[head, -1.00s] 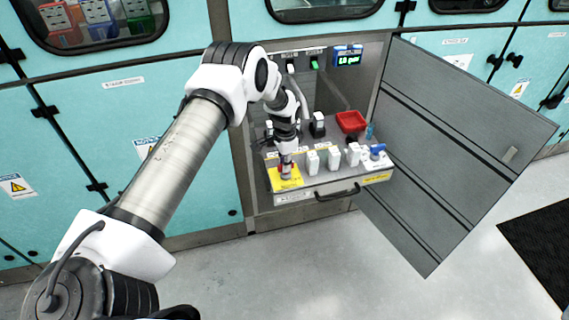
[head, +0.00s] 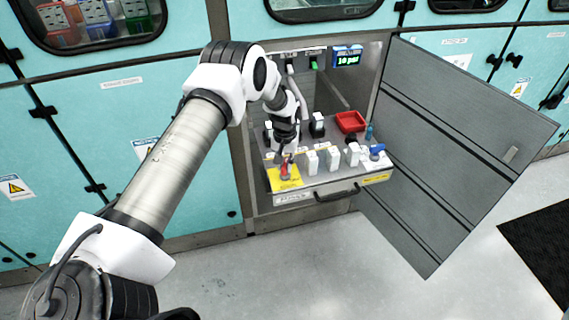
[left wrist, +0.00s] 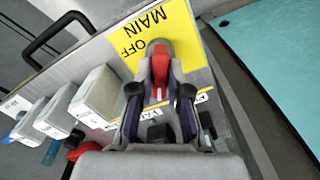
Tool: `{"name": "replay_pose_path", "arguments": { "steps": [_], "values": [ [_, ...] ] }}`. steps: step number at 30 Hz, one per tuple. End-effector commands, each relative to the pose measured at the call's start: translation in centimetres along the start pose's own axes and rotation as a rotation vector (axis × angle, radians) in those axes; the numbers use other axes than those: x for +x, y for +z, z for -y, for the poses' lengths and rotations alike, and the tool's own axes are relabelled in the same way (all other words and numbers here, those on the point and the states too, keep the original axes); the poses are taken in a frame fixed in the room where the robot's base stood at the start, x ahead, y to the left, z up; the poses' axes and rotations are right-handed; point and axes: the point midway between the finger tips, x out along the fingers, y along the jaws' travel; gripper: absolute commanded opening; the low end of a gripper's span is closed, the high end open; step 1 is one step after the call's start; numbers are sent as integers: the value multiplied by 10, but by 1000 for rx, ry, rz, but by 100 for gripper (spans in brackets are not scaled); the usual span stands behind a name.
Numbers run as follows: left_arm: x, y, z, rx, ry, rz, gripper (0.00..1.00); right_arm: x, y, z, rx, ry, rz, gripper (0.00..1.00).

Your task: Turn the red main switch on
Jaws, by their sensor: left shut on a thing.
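The red main switch (head: 285,172) sits on a yellow plate (head: 295,184) at the front left of the pulled-out panel. In the left wrist view, the red handle (left wrist: 160,68) points up the picture, and the plate (left wrist: 176,32) reads MAIN and OFF. My left gripper (head: 286,158) reaches down over the switch. In the left wrist view, its two fingers (left wrist: 161,90) are on either side of the red handle, shut on it. The lower part of the switch is partly hidden by the gripper. My right gripper is not in view.
White modules (head: 333,160) stand in a row beside the switch. A red tray (head: 350,122) and a blue-handled valve (head: 376,150) are further right. A small display (head: 347,57) is lit above. An open grey door (head: 460,140) bounds the right side.

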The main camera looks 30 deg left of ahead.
Motion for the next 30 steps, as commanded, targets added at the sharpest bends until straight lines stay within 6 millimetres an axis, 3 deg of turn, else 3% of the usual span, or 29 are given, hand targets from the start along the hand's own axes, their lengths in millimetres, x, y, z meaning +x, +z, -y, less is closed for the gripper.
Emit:
{"name": "replay_pose_path", "arguments": {
  "steps": [15, 30],
  "values": [
    [-4, -4, -2, -409, 5, -11, 0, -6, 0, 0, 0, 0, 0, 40],
    [-3, -4, -1, -521, 5, -10, 0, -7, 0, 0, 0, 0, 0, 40]
  ]
}}
